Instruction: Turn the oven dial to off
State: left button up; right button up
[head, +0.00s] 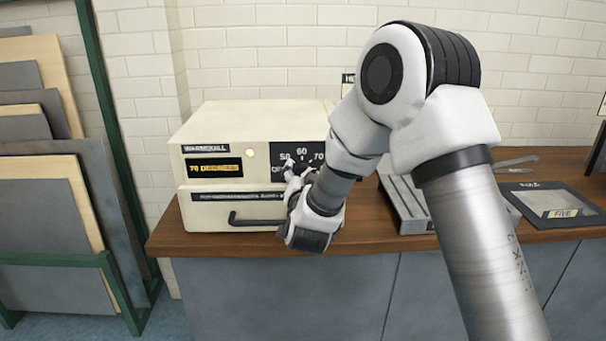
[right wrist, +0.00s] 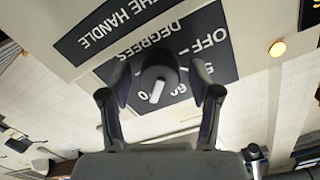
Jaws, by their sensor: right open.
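The cream oven (head: 250,122) stands on the wooden counter, with an amber display (head: 214,167) reading "70 DEGREES". Its black dial panel (head: 283,153) shows 50, 60, 70 and part of "OFF". In the right wrist view the panel is upside down, and the black round dial (right wrist: 159,76) with a white pointer mark is between my two fingers. The pointer is near the numbers, on the side away from "OFF"; its exact number is hard to tell. My right gripper (head: 299,173) is open around the dial, a gap showing beside each finger (right wrist: 158,92). My left gripper is out of view.
The oven's front handle (head: 256,221) is below my right gripper. A grey ribbed tray (head: 407,203) and a dark board labelled "FIVE" (head: 553,203) lie to the right on the counter (head: 355,243). A green rack (head: 110,120) with panels stands at left.

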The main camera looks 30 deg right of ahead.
jog(key=c, duration=1.1)
jog(key=shift+c, duration=0.2)
